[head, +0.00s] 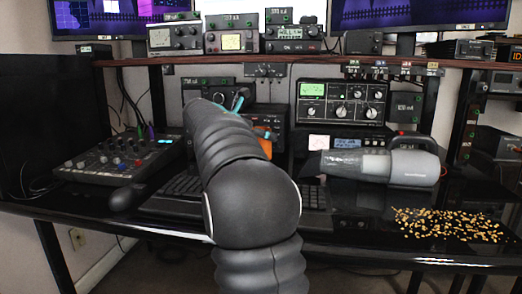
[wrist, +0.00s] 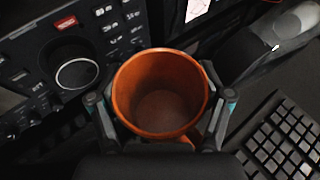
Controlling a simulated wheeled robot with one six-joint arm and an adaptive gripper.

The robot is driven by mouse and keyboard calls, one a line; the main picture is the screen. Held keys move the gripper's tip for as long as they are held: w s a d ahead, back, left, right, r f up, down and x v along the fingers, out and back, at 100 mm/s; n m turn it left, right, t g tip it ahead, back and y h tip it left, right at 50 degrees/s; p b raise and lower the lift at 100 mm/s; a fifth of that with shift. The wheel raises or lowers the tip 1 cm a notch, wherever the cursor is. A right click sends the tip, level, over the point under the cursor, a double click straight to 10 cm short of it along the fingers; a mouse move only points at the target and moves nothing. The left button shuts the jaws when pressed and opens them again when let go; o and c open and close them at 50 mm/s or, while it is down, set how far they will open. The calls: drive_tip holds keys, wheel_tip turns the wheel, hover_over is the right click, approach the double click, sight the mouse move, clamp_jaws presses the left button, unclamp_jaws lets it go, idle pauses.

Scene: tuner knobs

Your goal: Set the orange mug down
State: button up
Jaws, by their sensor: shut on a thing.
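The orange mug (wrist: 160,92) fills the middle of the wrist view, seen from above with its open mouth towards the camera. It looks empty. My gripper (wrist: 162,100) is shut on it, one finger on each side. Part of the handle shows at the mug's lower right rim. In the head view only a strip of the mug (head: 265,143) shows behind my arm, which hides the rest. The mug's underside is hidden, so I cannot tell whether it touches the desk.
A keyboard (wrist: 284,140) lies close at the right of the mug in the wrist view. Radio equipment (head: 341,103) stands behind. A grey handheld vacuum (head: 385,166) and scattered crumbs (head: 448,225) are at right, a mixer (head: 118,161) and mouse (head: 123,198) at left.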

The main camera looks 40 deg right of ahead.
drive_tip(key=shift+f+b, duration=0.65)
drive_tip(key=shift+f, duration=1.3)
drive_tip(key=shift+f, duration=0.2)
drive_tip(key=o, duration=1.4)
drive_tip(key=shift+c, duration=0.2)
drive_tip(key=shift+r, duration=0.1)
drive_tip(key=shift+a+r, duration=0.15)
drive_tip(key=shift+a, duration=0.05)
drive_tip(key=p+v, duration=0.1)
drive_tip(key=v, duration=1)
drive_tip(key=shift+a+r, duration=0.15)
drive_tip(key=shift+a, duration=0.15)
